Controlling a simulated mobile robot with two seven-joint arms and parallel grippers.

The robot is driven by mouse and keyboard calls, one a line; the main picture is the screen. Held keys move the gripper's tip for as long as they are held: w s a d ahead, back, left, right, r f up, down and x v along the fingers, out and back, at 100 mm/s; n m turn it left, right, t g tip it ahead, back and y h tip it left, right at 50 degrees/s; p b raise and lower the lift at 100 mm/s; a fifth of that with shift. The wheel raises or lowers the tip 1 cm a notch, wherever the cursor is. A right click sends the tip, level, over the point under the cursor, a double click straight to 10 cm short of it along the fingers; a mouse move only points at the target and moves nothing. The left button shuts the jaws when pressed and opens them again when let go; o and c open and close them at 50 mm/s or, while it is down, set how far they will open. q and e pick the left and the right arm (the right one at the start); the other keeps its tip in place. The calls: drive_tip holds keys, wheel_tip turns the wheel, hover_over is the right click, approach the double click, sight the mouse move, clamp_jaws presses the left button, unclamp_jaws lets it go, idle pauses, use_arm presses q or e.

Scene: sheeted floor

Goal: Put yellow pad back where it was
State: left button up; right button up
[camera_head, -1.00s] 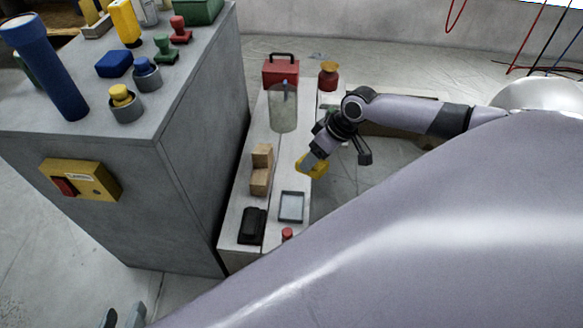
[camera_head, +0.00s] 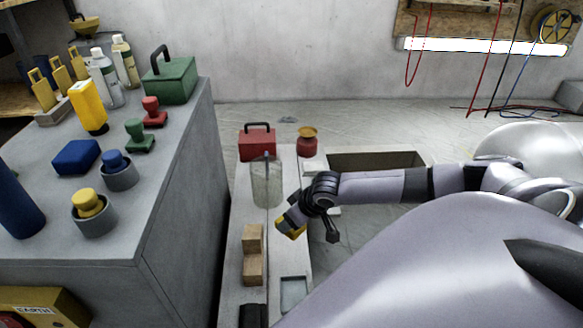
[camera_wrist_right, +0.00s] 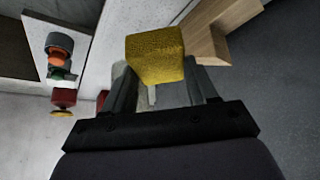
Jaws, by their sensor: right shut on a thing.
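The yellow pad (camera_head: 294,233) is a small block held in my right gripper (camera_head: 285,222), above the low white bench (camera_head: 237,287). In the right wrist view the pad (camera_wrist_right: 155,54) sits between the two dark fingers of my right gripper (camera_wrist_right: 163,84), which are shut on it. In the head view the gripper partly hides the pad. The pad is just right of the stacked wooden blocks (camera_head: 252,268) and nearer than the clear container (camera_head: 266,186). My left gripper is out of view.
A grey cabinet (camera_head: 178,200) at left carries a blue pad (camera_head: 77,157), stamps, bottles and a green toolbox (camera_head: 170,82). The bench also holds a red toolbox (camera_head: 257,143), a red jar (camera_head: 307,146) and a shallow grey tray (camera_head: 293,292).

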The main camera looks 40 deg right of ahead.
wheel_tip(320, 180, down, 7)
drive_tip(key=shift+r+b, duration=0.2)
drive_tip(key=shift+b, duration=1)
drive_tip(key=shift+f, duration=0.55)
wheel_tip(320, 180, down, 4)
drive_tip(key=shift+r+b, duration=0.15)
drive_tip(key=shift+b, duration=1.05)
drive_tip(key=shift+f, duration=0.2)
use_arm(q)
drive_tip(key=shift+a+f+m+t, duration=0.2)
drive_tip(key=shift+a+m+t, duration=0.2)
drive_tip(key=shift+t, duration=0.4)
use_arm(e)
drive_tip(key=o, duration=1)
